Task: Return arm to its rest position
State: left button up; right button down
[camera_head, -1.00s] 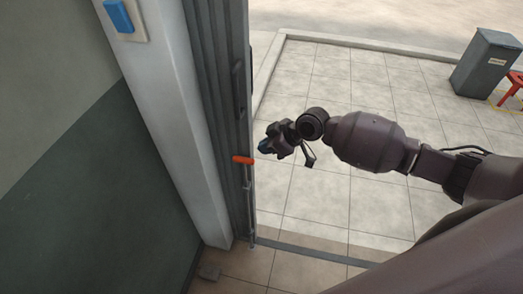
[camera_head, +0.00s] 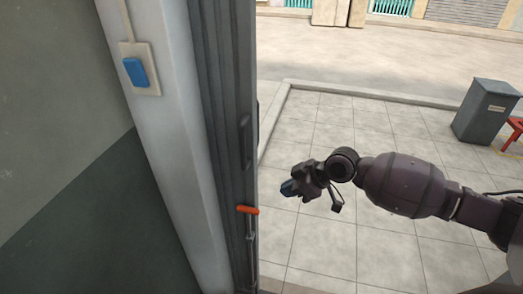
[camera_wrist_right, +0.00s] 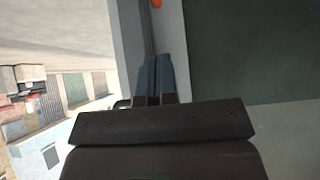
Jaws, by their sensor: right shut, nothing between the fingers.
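My right arm (camera_head: 405,184) comes in from the right side of the head view and reaches left over the tiled ground. My right gripper (camera_head: 289,188) is at its end, right of the grey folding door and apart from it in the picture. In the right wrist view the blue fingertips (camera_wrist_right: 154,76) lie together with nothing between them. My left gripper is not in view.
A grey folding door (camera_head: 230,120) stands at a pale door post, with a dark handle (camera_head: 245,140) and an orange lever (camera_head: 247,210). A blue switch (camera_head: 135,72) is on the post. A grey bin (camera_head: 486,112) and red stool (camera_head: 515,131) stand far right.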

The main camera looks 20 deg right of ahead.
jog(key=w+r+t, duration=0.3)
jog(key=w+t, duration=0.1)
jog(key=s+d+f+m+t+h, duration=0.1)
jog(key=s+f+m+h, duration=0.2)
jog(key=s+f, duration=0.6)
jog(key=s+d+f+m+t+h, duration=0.1)
jog(key=s+f+m+h, duration=0.3)
jog(key=s, duration=1.3)
notch_tip(320, 180, down, 6)
jog(key=d+m, duration=0.1)
jog(key=m, duration=0.2)
jog(key=shift+d+r+h, duration=0.2)
jog(key=shift+d+h, duration=0.1)
